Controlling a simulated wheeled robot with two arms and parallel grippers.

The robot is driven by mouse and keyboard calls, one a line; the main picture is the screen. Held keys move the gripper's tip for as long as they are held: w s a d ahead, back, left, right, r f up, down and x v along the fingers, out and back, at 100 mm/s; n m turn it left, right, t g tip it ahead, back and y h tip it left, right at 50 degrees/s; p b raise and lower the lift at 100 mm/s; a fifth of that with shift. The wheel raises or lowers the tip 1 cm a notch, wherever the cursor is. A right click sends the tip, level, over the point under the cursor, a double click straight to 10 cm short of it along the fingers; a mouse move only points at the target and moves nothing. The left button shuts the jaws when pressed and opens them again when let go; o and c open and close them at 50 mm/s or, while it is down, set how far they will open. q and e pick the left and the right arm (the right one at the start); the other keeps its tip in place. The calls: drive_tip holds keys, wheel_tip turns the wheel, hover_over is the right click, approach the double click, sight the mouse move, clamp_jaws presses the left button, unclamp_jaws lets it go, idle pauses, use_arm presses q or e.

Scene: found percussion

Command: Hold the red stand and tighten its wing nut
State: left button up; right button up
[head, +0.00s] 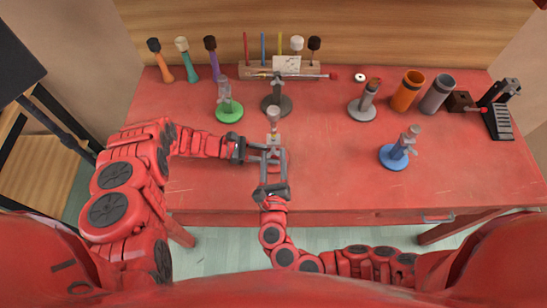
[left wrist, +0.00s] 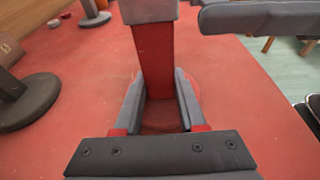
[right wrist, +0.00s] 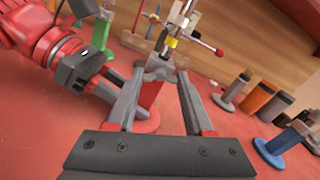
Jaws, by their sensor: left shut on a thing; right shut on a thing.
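The red stand (head: 272,139) stands near the front middle of the table, its upper tube showing above my grippers. In the left wrist view its red post (left wrist: 155,58) runs between the fingers of my left gripper (left wrist: 158,78), which is shut on it from the left side. My right gripper (right wrist: 162,78) comes from the front, its fingertips at the stand's grey head (right wrist: 158,66). The right gripper is shut on the wing nut, which is mostly hidden between the fingertips. The red base (right wrist: 146,121) is partly covered.
A green stand (head: 229,112) and a dark stand (head: 284,105) are behind. A grey stand (head: 362,110) and a blue stand (head: 394,160) are to the right. Orange (head: 407,92) and grey (head: 437,95) cylinders stand back right. A rack (head: 250,70) holds sticks. The front right is clear.

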drive_tip(key=shift+m, duration=1.6)
clamp_jaws()
drive_tip(key=o, duration=1.3)
unclamp_jaws()
drive_tip(key=shift+s, duration=0.1)
drive_tip(key=s, duration=1.1)
drive_tip(key=shift+s, duration=0.4)
use_arm(q)
drive_tip(key=o, duration=1.1)
drive_tip(key=shift+c, duration=0.2)
drive_tip(key=shift+a, duration=0.1)
